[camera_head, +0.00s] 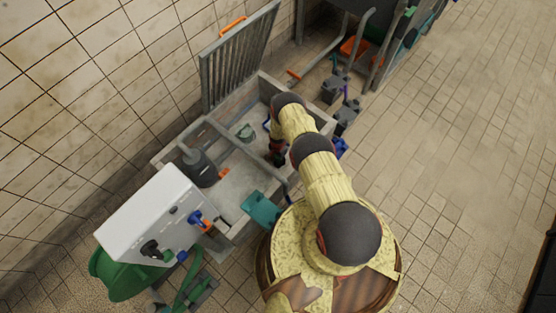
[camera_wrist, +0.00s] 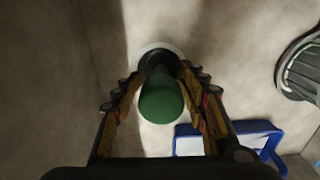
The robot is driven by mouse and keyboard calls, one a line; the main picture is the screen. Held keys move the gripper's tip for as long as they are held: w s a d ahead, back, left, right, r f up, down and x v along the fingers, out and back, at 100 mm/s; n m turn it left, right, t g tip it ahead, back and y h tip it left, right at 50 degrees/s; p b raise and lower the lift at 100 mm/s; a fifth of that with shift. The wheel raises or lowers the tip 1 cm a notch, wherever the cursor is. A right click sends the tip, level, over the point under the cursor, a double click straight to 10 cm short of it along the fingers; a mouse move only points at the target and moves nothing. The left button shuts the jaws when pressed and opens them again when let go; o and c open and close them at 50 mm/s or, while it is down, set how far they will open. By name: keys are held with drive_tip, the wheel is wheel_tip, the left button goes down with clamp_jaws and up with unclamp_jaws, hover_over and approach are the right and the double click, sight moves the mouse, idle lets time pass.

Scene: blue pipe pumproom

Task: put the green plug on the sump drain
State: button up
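The green plug (camera_wrist: 162,99) stands between the fingers of my gripper (camera_wrist: 161,76) in the wrist view, its rounded green end toward the camera. A black collar is at its far end. The fingers slant inward and their tips close on the plug near that collar. A pale round ring (camera_wrist: 154,46) shows just behind the collar; I cannot tell whether the plug touches it. In the head view my gripper (camera_head: 277,153) is low inside the concrete sump (camera_head: 239,185), and my arm hides the plug there.
A raised grate (camera_head: 236,58) leans at the sump's back. A blue-rimmed object (camera_wrist: 235,134) lies near the right finger. A white control box (camera_head: 158,222) stands left. The floor at right is clear.

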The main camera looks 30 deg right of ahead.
drive_tip(key=shift+o, duration=1)
wheel_tip(320, 180, up, 12)
drive_tip(key=shift+f, duration=0.1)
drive_tip(key=shift+w, duration=0.1)
idle(0.4)
